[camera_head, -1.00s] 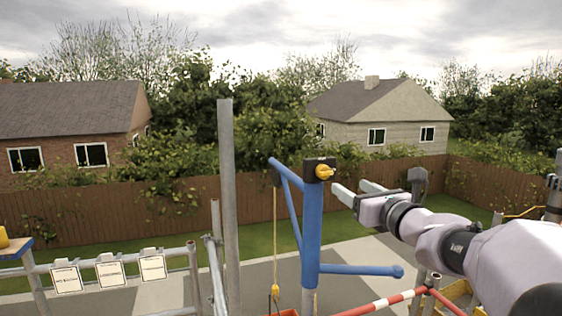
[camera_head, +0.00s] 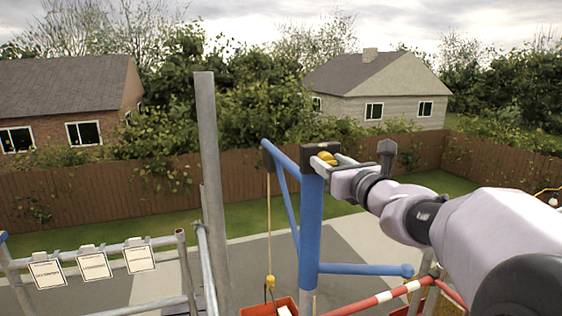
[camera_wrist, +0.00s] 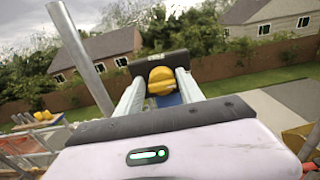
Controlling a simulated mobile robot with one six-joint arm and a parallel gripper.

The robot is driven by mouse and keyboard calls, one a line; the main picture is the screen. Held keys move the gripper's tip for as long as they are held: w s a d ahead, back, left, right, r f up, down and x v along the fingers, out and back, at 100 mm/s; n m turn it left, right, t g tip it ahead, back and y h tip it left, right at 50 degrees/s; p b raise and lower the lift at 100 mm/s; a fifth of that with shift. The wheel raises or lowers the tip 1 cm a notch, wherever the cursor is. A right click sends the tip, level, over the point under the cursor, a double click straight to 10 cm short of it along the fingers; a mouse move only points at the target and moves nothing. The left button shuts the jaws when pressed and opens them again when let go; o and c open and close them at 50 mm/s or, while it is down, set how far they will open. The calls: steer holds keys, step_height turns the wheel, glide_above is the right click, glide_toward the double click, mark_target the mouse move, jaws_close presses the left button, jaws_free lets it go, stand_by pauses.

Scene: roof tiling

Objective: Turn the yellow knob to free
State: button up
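The yellow knob (camera_head: 327,158) sits on a dark block (camera_head: 311,152) at the top of a blue hoist post (camera_head: 311,225). It also shows in the wrist view (camera_wrist: 161,80), in front of the dark block (camera_wrist: 158,60). My gripper (camera_head: 330,162) reaches in from the right, with one finger on each side of the knob. In the wrist view the fingers (camera_wrist: 161,84) are spread, with the knob between their tips. A narrow gap seems to show beside the knob; contact cannot be told. The knob's lower part is partly hidden in the head view.
A yellow rope (camera_head: 269,230) hangs left of the post above an orange bin (camera_head: 270,306). A blue bar (camera_head: 365,269) sticks out right, below my arm. A grey upright pole (camera_head: 212,190) stands left. A red-white rail (camera_head: 375,301) runs along the front.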

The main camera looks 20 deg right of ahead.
steer(key=shift+d, duration=0.1)
jaws_close()
steer(key=shift+f+b, duration=0.15)
steer(key=shift+b, duration=0.3)
steer(key=n+b, duration=1.2)
steer(key=b, duration=0.1)
steer(key=n+b, duration=0.5)
steer(key=b, duration=0.2)
steer(key=shift+a+n, duration=0.25)
steer(key=shift+n, duration=0.15)
